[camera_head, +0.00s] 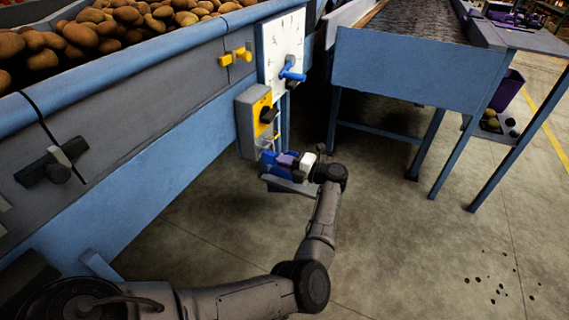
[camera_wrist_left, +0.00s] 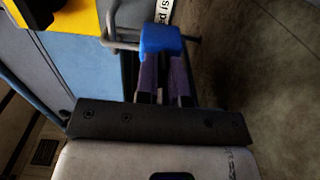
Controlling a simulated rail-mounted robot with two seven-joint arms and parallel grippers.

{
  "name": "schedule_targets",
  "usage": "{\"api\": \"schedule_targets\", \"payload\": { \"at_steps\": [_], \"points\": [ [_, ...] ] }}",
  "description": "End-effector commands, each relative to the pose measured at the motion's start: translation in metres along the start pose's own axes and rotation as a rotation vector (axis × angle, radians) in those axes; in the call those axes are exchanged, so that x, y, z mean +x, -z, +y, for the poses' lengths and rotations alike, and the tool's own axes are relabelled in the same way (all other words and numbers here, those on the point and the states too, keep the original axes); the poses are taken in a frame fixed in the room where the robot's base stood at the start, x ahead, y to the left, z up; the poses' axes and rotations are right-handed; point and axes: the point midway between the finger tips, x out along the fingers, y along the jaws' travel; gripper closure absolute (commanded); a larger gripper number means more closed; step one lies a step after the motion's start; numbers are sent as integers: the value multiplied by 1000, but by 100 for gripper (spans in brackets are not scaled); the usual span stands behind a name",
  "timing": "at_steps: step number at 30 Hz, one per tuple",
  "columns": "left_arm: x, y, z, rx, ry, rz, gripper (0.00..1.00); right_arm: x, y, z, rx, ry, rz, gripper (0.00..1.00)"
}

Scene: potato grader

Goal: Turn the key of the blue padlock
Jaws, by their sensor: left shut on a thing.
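The blue padlock (camera_wrist_left: 162,39) hangs by a grey shackle (camera_wrist_left: 120,40) beside a yellow plate in the left wrist view. In the head view the padlock (camera_head: 268,157) is small, below the grey switch box (camera_head: 247,125). My left gripper (camera_head: 285,160) reaches it from the right. In the left wrist view its two purple fingers (camera_wrist_left: 163,70) end at the padlock's near face, close together. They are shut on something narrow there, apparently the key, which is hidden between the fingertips. My right gripper is not in view.
The switch box has a yellow plate (camera_head: 262,112) with a dark knob. A white dial board (camera_head: 284,48) with a blue lever (camera_head: 291,71) stands above. A blue-framed conveyor (camera_head: 417,75) is at right. Potatoes (camera_head: 75,35) fill the hopper at upper left. Open floor lies in front.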

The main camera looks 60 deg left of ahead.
Motion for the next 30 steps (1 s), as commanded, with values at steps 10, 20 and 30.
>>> {"api": "schedule_targets", "payload": {
  "at_steps": [10,20,30],
  "points": [
    [0,0,0,-26,0,0,100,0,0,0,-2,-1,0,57],
    [0,0,0,-26,0,0,82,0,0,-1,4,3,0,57],
    [0,0,0,-25,0,0,65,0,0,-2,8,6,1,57]
  ]
}}
